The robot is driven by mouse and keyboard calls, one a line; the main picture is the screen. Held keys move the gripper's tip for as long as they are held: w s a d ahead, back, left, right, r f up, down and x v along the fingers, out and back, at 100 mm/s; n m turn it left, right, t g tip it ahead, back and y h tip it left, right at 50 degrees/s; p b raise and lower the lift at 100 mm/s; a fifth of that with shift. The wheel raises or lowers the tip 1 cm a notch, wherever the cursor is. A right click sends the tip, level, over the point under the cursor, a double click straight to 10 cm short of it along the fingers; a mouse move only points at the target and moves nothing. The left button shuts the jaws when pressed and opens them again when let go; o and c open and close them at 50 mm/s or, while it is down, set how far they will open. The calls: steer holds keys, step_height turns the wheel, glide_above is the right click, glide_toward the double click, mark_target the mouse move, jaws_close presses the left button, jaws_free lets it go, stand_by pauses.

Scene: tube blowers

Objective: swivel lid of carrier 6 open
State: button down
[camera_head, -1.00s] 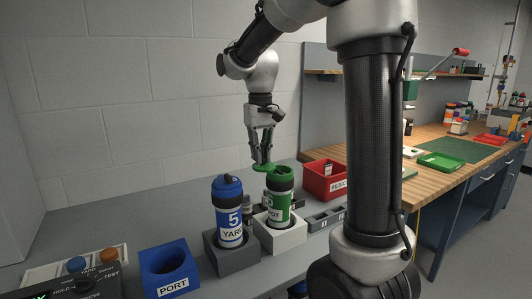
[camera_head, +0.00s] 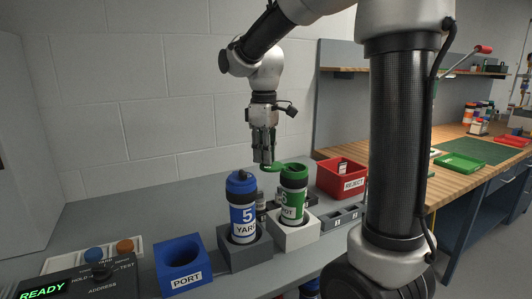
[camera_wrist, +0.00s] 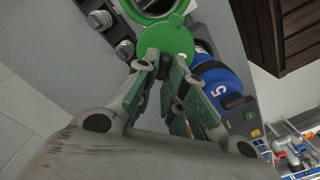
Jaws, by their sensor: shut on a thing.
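The green carrier (camera_head: 291,197) stands upright in a white holder (camera_head: 295,237). Its label digit is hard to read and part of the name shows as "OT". Its green lid (camera_head: 272,168) sticks out to the left of the top. In the wrist view the green lid (camera_wrist: 165,38) lies mostly beside the carrier's dark open mouth (camera_wrist: 154,7), which is cut by the top edge. My gripper (camera_head: 264,159) points down, shut on the lid's outer part. In the wrist view, my gripper's fingertips (camera_wrist: 174,62) close at the lid's edge; the exact grip spot is hidden.
A blue carrier marked 5, "YARD" (camera_head: 243,211), stands close left in a grey holder (camera_head: 246,257). A blue PORT block (camera_head: 183,265) and a control box reading READY (camera_head: 85,285) are further left. A red REJECT bin (camera_head: 350,180) is behind right.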

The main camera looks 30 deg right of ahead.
steer(key=shift+s+a+n, duration=0.1)
steer(key=shift+n, duration=0.2)
stand_by(0.4)
steer(key=c, duration=1.5)
jaws_free()
step_height(320, 180, up, 12)
steer(key=shift+r, duration=0.1)
